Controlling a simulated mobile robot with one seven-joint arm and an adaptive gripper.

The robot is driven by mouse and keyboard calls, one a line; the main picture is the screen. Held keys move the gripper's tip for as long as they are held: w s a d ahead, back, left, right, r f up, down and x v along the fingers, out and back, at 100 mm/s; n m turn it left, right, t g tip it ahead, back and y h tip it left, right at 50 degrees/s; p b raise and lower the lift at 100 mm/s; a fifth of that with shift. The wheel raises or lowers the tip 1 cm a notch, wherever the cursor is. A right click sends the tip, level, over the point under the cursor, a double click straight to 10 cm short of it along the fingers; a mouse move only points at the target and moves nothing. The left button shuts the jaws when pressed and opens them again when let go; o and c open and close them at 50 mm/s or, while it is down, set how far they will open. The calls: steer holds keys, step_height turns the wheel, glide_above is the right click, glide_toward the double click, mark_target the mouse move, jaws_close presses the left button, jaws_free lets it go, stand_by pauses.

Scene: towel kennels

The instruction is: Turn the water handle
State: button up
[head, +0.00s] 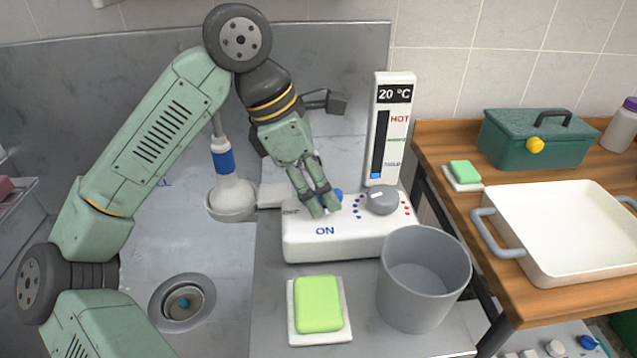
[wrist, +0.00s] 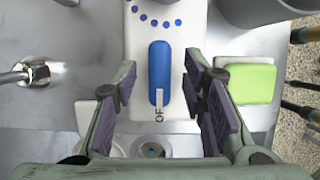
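The water handle is a long blue grip (wrist: 159,65) on a white control box (head: 345,240). Its white-tipped end lies at the OFF mark in the wrist view; ON is printed on the box front in the head view. My gripper (head: 322,207) is over the left part of the box and hides most of the handle in the head view. In the wrist view my gripper (wrist: 161,82) is open, with one finger on each side of the handle and gaps between. I cannot tell how far above the box the fingertips are.
A grey knob (head: 381,201) and a thermometer panel (head: 393,130) reading 20 °C are right of my gripper. A grey bucket (head: 424,280) and a green soap (head: 319,304) stand in front of the box. A sink drain (head: 182,302) is at left.

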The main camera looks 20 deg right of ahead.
steer(key=shift+c, duration=0.4)
jaws_close()
steer(key=shift+f+n+b, duration=0.1)
steer(key=shift+n+b, duration=0.2)
steer(key=shift+b, duration=0.1)
steer(key=shift+f+n+t+b, duration=0.1)
steer(key=shift+n+t+b, duration=0.4)
steer(key=shift+n+b, duration=0.5)
steer(key=shift+s+n+t+b, duration=0.1)
steer(key=shift+n+t+b, duration=0.4)
steer(key=shift+n+b, duration=0.7)
steer(key=n+t+b, duration=0.1)
steer(key=n+b, duration=0.1)
steer(key=n, duration=0.1)
steer(key=shift+n, duration=0.3)
steer(key=shift+s+r+n+t+y+b, duration=0.1)
steer(key=shift+n+t+y+b, duration=0.3)
steer(key=shift+n, duration=0.35)
steer(key=shift+s+r+n+t+y+b, duration=0.1)
steer(key=shift+n+t+b, duration=0.1)
steer(key=shift+n+b, duration=0.45)
steer(key=shift+n, duration=0.3)
